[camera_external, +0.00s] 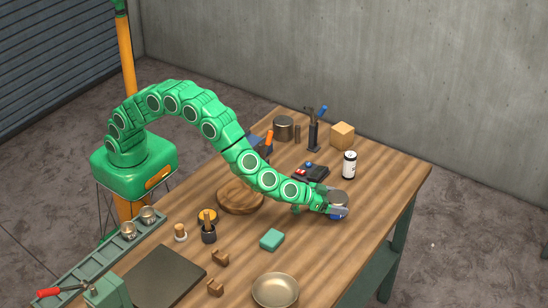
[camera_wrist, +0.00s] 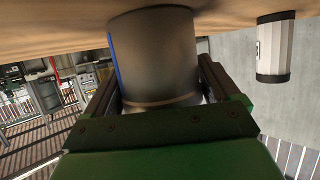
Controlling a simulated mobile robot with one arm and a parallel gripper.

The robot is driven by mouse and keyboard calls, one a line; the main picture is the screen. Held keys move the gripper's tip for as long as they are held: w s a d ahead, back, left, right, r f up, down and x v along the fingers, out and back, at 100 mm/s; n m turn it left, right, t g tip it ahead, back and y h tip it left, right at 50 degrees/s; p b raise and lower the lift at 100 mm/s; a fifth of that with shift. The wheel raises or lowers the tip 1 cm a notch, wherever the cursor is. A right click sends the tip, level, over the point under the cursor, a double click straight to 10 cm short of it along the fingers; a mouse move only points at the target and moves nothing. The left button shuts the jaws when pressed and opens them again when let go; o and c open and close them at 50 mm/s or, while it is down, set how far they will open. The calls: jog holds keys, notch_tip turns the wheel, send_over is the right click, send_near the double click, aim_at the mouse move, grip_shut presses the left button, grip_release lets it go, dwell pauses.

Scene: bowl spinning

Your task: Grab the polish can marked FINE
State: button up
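A grey metal can (camera_external: 338,196) stands near the right part of the wooden table, with a bit of blue showing low at its front. In the wrist view the same can (camera_wrist: 155,60) fills the middle, with a blue strip along its left side. My gripper (camera_external: 336,208) is at this can, one finger on each side of it. In the wrist view my gripper (camera_wrist: 160,85) has both fingers very close to the can's sides; I cannot tell whether they press on it. No word FINE is readable on it. A white can with black ends (camera_external: 349,165) stands behind; it also shows in the wrist view (camera_wrist: 275,48).
Behind are a dark tray with small coloured pieces (camera_external: 311,173), a wooden block (camera_external: 342,135), a stand (camera_external: 314,133) and a dark metal pot (camera_external: 283,128). A teal block (camera_external: 272,239) and a bowl (camera_external: 275,290) lie in front. The table's right edge is near.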

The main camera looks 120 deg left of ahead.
aim_at(338, 198)
jog(key=c, duration=0.4)
jog(key=shift+c, duration=0.2)
jog(key=shift+r, duration=0.1)
jog(key=shift+r, duration=0.55)
notch_tip(338, 198, up, 2)
jog(key=shift+r, duration=0.2)
jog(key=s+d+r, duration=0.3)
jog(key=s+r, duration=0.6)
jog(key=s, duration=0.4)
jog(key=shift+s+r, duration=0.2)
jog(key=shift+s, duration=0.15)
